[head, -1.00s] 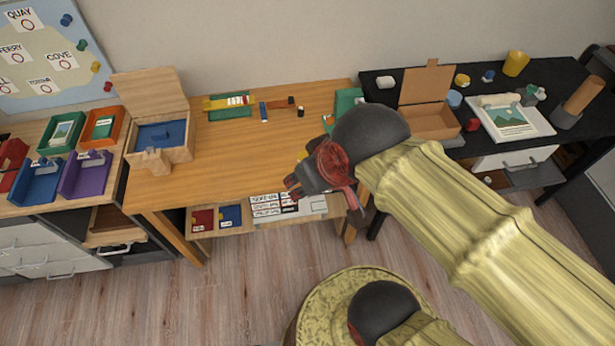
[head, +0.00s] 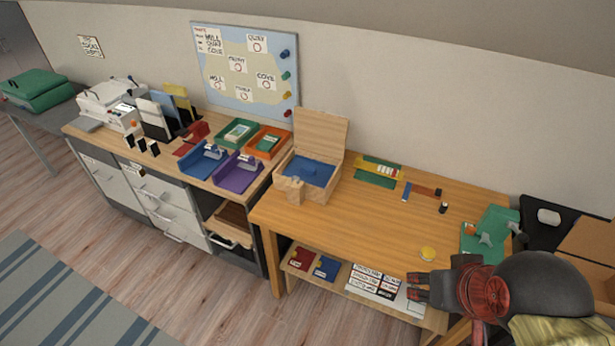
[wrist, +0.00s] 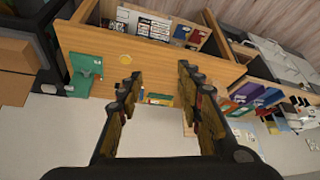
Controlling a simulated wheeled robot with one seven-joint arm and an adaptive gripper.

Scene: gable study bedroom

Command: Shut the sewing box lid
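The wooden sewing box (head: 293,188) stands near the left end of the wooden desk in the head view. Its lid (head: 321,134) is raised at the back, and blue shows inside. In the wrist view the box seems mostly hidden behind the right-hand finger. My gripper (head: 418,290) is at the lower right of the head view, by the desk's front edge, well to the right of the box and apart from it. In the wrist view my gripper (wrist: 160,75) has its two fingers spread, with nothing between them.
The wooden desk (head: 350,230) is clear in its middle. A yellow disc (head: 428,254) and a green item (head: 490,233) lie towards its right. Blue (head: 203,161) and purple (head: 237,175) trays stand left of the box. A map board (head: 246,72) hangs behind. Floor is free in front.

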